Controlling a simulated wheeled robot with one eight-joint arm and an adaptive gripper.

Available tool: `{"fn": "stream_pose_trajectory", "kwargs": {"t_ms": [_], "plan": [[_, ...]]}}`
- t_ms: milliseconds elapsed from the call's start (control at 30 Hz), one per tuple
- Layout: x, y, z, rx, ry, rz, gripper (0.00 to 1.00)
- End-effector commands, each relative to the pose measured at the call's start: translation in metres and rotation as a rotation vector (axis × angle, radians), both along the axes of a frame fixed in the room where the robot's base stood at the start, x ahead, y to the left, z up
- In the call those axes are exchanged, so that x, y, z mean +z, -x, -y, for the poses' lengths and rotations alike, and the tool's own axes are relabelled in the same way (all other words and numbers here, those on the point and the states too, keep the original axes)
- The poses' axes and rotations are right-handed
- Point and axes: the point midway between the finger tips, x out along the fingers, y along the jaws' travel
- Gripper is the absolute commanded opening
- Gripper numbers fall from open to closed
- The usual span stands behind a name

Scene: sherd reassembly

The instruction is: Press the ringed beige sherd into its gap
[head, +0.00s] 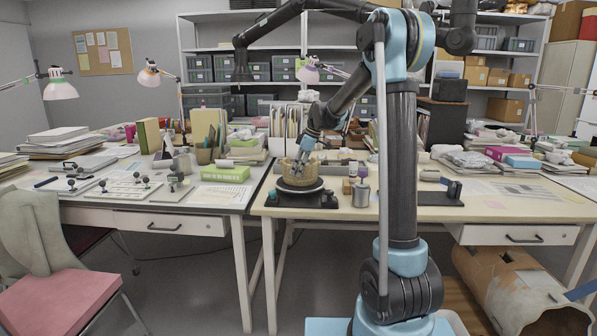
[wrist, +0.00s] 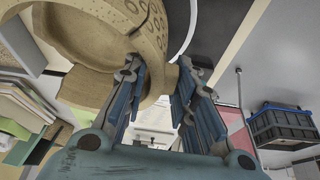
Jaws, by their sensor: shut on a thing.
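A beige bowl-shaped pot (head: 308,176) stands on a round turntable (head: 316,189) with a dark base near the front of the desk. My gripper (head: 304,155) reaches down to its upper rim from above. In the wrist view the pot (wrist: 95,50) fills the upper left, and a band of small rings runs along its curved wall. My gripper (wrist: 160,72) is shut on the beige sherd (wrist: 166,82), which shows between the blue-padded fingers against the pot. The sherd's ringed face is mostly hidden by the left finger, and I cannot tell whether it sits flush in the gap.
A metal can (head: 361,195) and small jars stand just right of the turntable. A dark stand (head: 452,192) lies farther right. A green box (head: 226,173) and trays of small parts are on the left desk. The desk front between can and stand is fairly clear.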

Motion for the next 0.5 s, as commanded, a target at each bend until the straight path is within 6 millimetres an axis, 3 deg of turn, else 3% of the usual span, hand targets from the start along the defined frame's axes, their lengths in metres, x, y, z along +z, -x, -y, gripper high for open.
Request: {"fn": "stream_pose_trajectory", "kwargs": {"t_ms": [67, 100, 200, 500], "plan": [[-0.0002, 0.0001, 0.0000, 0.000, 0.000, 0.000, 0.11], [-0.0002, 0.0002, 0.0000, 0.000, 0.000, 0.000, 0.27], [-0.0002, 0.0001, 0.0000, 0.000, 0.000, 0.000, 0.48], [0.0000, 0.0001, 0.0001, 0.000, 0.000, 0.000, 0.48]]}}
